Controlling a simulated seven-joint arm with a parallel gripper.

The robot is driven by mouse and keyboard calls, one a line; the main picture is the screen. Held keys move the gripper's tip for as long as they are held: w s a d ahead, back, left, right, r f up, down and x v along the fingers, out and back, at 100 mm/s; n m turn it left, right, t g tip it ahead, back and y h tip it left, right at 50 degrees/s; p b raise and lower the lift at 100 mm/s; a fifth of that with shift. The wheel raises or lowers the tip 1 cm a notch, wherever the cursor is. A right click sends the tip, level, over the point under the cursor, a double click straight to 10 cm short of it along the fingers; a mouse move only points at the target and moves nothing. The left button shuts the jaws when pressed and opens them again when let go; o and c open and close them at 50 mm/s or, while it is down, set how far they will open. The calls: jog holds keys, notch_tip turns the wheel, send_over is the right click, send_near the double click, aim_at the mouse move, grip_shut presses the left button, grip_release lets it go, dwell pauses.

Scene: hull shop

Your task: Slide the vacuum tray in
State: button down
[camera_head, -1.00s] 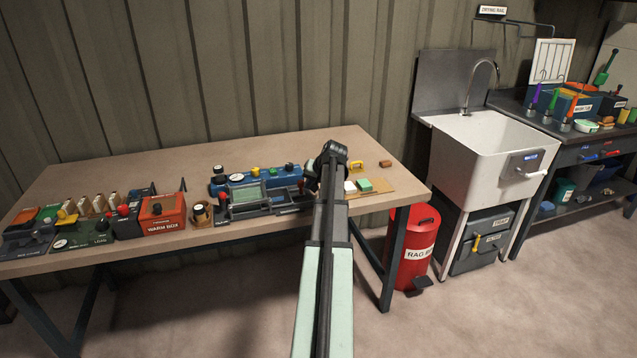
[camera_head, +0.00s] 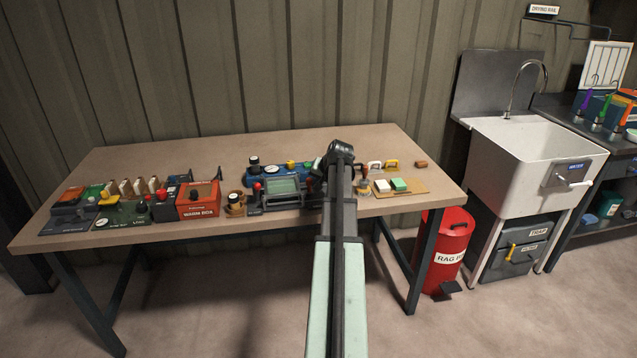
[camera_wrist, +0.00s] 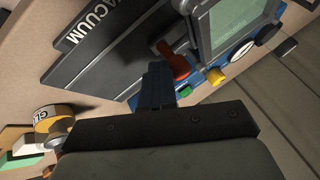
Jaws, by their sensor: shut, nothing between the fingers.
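The vacuum tray (camera_wrist: 110,48) is a flat dark panel lettered VACUUM, in the upper left of the wrist view. A red-knobbed lever (camera_wrist: 172,62) stands at its right side, beside a unit with a greenish screen (camera_wrist: 238,22). My gripper (camera_wrist: 158,82) is shut and empty, its fingertips over or beside the panel's lower right part. I cannot tell whether they touch it. In the head view the screen unit (camera_head: 282,187) sits on the bench just left of my arm, which hides my fingers and most of the tray.
On the bench (camera_head: 150,155), an orange warm box (camera_head: 198,201) and several small devices stand to the left. Right of my arm are a board (camera_head: 412,187) with white and green blocks, and white and yellow handles. A red rag bin (camera_head: 445,250) and a sink (camera_head: 535,150) stand farther right.

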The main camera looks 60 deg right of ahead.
jog(key=v, duration=1)
